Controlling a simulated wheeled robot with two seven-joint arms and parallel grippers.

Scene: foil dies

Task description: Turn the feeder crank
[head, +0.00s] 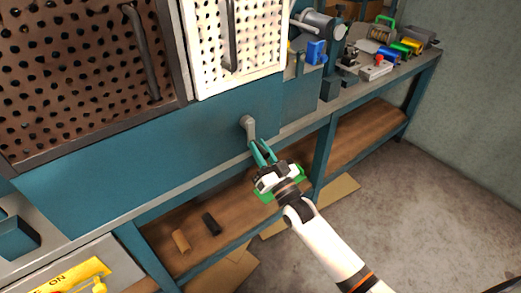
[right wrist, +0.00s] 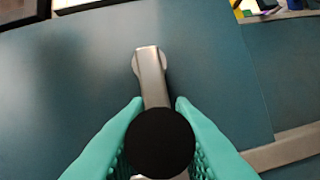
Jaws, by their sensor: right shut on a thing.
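The feeder crank (head: 248,124) is a grey metal arm on the teal front panel of the machine, below the white perforated panel. In the right wrist view the crank arm (right wrist: 152,80) runs down from its round hub to a black round knob (right wrist: 160,143). My right gripper (head: 262,152) has teal fingers and is shut on the crank's knob; in the right wrist view its fingers (right wrist: 160,135) lie on both sides of the knob. The knob is hidden in the head view. My left gripper is not in view.
Two perforated panels with handles, one brown (head: 80,70) and one white (head: 240,45), stand above the crank. A bench (head: 385,85) with a motor, clamps and small parts extends right. A lower shelf (head: 205,240) holds two small rolls. Floor at right is clear.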

